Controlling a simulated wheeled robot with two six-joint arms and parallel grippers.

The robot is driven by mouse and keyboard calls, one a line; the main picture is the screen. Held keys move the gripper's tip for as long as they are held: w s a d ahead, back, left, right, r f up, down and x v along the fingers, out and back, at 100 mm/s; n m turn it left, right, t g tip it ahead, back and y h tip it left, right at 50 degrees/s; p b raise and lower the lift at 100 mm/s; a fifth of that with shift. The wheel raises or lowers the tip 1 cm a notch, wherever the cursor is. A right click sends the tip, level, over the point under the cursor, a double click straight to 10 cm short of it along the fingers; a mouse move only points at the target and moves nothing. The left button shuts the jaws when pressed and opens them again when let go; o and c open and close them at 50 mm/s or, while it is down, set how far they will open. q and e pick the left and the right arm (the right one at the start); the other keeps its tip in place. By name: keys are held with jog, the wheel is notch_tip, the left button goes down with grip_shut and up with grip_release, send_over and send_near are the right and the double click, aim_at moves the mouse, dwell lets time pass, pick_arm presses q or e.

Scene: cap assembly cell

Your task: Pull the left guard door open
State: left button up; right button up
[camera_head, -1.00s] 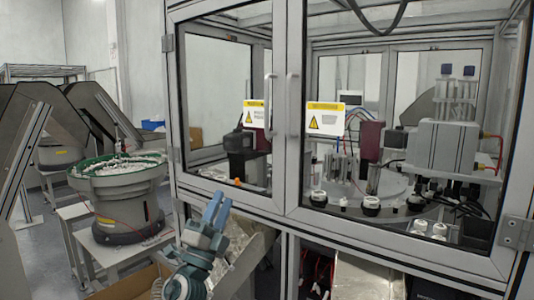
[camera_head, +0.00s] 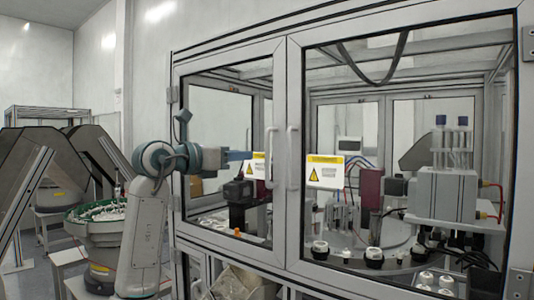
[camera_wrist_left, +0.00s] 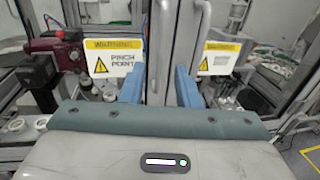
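The left guard door (camera_head: 280,100) is a grey-framed glass panel and looks shut in the head view, beside the right guard door (camera_head: 400,30). Its vertical pale handle (camera_head: 269,150) is near its right edge. My left gripper (camera_head: 240,156) is raised in front of this door, its blue fingers pointing right, close to the handle. In the left wrist view my left gripper (camera_wrist_left: 160,90) is open, its two blue fingers apart, with vertical door bars beyond and between them. I cannot tell whether a finger touches the handle. My right gripper is not in view.
The right door's handle (camera_head: 292,157) stands close beside the left one. Warning signs (camera_head: 325,172) show at both doors. A bowl feeder (camera_head: 85,215) stands to the left of the cell, behind my left arm.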

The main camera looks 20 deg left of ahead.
aim_at(266, 154)
pick_arm(q)
jog(key=p+x, duration=0.3)
jog(key=x, duration=0.6)
jog(key=shift+s+d+r, duration=0.1)
jog(key=shift+w+d+p, duration=0.15)
jog(key=shift+w+p, duration=0.15)
jog(key=shift+w, duration=0.1)
grip_shut()
